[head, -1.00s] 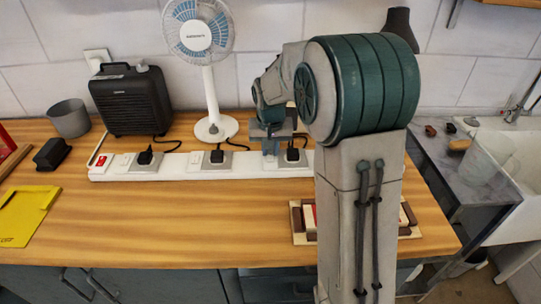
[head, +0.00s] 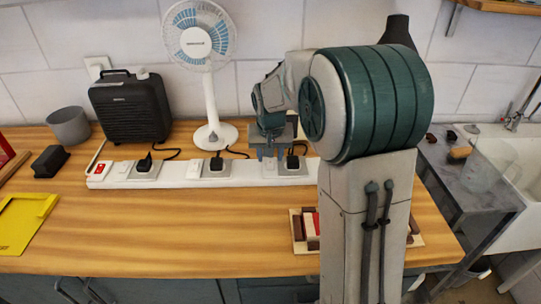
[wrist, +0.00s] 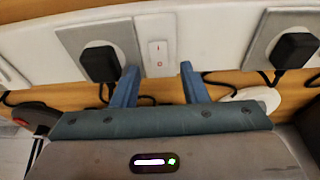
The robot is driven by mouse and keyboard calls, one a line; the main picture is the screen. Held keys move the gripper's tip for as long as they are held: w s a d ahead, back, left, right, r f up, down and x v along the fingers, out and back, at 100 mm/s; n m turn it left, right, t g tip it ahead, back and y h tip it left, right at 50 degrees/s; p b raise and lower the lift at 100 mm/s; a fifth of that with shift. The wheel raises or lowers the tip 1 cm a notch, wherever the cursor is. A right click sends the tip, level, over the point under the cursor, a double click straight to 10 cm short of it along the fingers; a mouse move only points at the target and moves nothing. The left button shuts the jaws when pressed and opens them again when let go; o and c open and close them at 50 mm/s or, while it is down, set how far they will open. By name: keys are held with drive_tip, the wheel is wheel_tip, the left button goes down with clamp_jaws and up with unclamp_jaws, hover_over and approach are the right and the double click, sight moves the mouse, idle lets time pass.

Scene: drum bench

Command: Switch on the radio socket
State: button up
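A white power strip (head: 235,180) lies along the back of the bench. It has a red switch (head: 98,169) at its left end and several white switches, each beside a black plug. My gripper (head: 271,154) is over the right part of the strip. In the wrist view, my gripper (wrist: 159,78) is open, its two blue fingers apart and empty. A small white switch with a red mark (wrist: 158,58) shows between the fingertips, a black plug (wrist: 100,63) left of it and another (wrist: 295,50) further right. I cannot tell contact. No radio is clearly identifiable; my arm hides part of the bench.
A white fan (head: 211,100) and a black appliance (head: 131,107) stand behind the strip, with cords between. A grey cup (head: 69,126), a black block (head: 50,161) and a yellow tray (head: 22,222) are at left. A tray of blocks (head: 299,246) is partly behind my arm. The front middle is clear.

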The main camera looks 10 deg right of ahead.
drive_tip(key=v, duration=1.3)
drive_tip(key=s+f+n, duration=0.1)
drive_tip(key=s+f, duration=0.3)
drive_tip(key=s, duration=0.7)
drive_tip(key=s+f+n, duration=0.1)
drive_tip(key=s+f, duration=0.3)
drive_tip(key=s, duration=0.8)
drive_tip(key=shift+d+f+y, duration=0.2)
drive_tip(key=shift+d+y, duration=0.05)
drive_tip(key=shift+y, duration=0.05)
drive_tip(key=shift+c, duration=0.4)
drive_tip(key=shift+s, duration=0.1)
